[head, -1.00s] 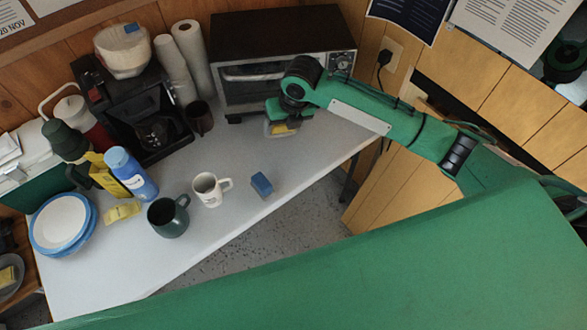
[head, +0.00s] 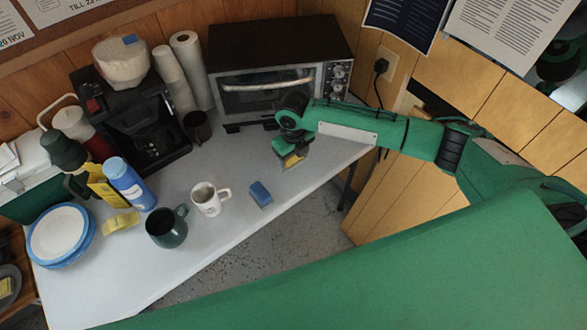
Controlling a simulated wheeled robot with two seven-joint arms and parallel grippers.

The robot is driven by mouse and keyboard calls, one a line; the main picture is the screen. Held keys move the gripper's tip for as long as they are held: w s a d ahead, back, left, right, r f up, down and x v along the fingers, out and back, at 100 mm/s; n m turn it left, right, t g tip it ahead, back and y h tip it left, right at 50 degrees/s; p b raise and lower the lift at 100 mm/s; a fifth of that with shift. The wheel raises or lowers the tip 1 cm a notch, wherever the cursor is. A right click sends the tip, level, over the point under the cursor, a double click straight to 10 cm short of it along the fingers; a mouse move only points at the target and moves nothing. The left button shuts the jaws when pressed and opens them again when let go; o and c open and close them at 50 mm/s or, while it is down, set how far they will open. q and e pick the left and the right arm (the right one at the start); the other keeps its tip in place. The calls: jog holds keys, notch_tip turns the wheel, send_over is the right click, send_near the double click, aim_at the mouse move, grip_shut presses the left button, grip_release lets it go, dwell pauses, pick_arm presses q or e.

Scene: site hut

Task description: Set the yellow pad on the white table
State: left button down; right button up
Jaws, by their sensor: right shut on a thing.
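The yellow pad (head: 293,161) is in the jaws of my right gripper (head: 291,155), which is shut on it. The gripper points down over the back right part of the white table (head: 215,255), in front of the toaster oven. The pad's lower part shows below the jaws; its top is hidden by them. I cannot tell whether its lower edge touches the table. My left gripper is not in view.
A blue block (head: 260,194) lies just left of and nearer than the pad. A white mug (head: 207,200), a dark green mug (head: 166,228) and a yellow sponge-like piece (head: 120,222) stand further left. The toaster oven (head: 270,85) is behind. Bare table surrounds the gripper.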

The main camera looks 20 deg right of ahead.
aim_at(294, 178)
notch_tip(294, 178, down, 8)
jog(key=shift+r+p, duration=0.15)
jog(key=shift+p, duration=0.3)
jog(key=o, duration=0.9)
jog(key=shift+r, duration=0.15)
notch_tip(294, 178, up, 12)
jog(key=b, duration=0.2)
jog(key=shift+b, duration=0.3)
